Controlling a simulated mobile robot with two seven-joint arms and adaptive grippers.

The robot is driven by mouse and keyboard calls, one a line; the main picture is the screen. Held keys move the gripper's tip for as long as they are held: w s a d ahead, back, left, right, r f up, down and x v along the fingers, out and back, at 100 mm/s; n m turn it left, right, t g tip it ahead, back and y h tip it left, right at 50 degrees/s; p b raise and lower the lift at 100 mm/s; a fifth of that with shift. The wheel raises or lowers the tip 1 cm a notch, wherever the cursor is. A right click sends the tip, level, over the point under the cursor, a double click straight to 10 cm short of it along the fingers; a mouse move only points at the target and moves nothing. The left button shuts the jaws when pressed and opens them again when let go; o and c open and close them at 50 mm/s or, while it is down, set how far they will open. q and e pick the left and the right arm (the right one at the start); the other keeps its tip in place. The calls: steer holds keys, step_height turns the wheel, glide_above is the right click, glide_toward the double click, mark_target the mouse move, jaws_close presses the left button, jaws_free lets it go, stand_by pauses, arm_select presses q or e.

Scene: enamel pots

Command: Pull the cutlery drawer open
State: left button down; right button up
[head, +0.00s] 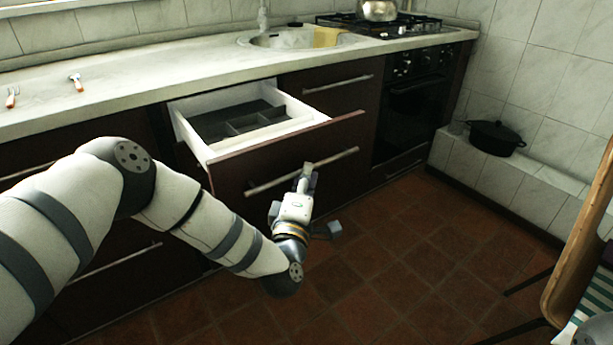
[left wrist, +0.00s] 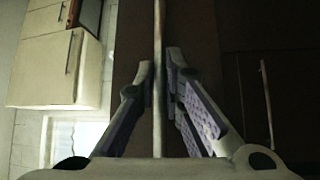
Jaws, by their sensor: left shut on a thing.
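The cutlery drawer (head: 235,158) stands pulled out from the cabinet below the counter. Its white box holds a dark grey tray with compartments (head: 243,119), and no cutlery can be made out in it. A long bar handle (head: 318,165) runs across its dark brown front. My left gripper (head: 306,174) is at the right part of this handle, shut on it. In the left wrist view the handle bar (left wrist: 158,45) runs between the two fingers of the gripper (left wrist: 160,85). My right gripper does not show.
The counter (head: 150,80) carries two small orange-and-white utensils (head: 76,82), a sink (head: 290,40) and a hob with a metal pot (head: 378,10). A black pot (head: 495,138) sits on the tiled ledge at right. A wooden chair (head: 580,235) stands at the right edge. The floor between is clear.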

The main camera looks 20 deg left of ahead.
arm_select(q)
steer(key=c, duration=1.7)
jaws_free()
steer(key=s, duration=0.4)
steer(key=s+d+f, duration=0.1)
steer(key=s, duration=0.6)
steer(key=shift+s+d+f, duration=0.15)
steer(key=shift+s+f, duration=0.2)
steer(key=shift+s, duration=0.05)
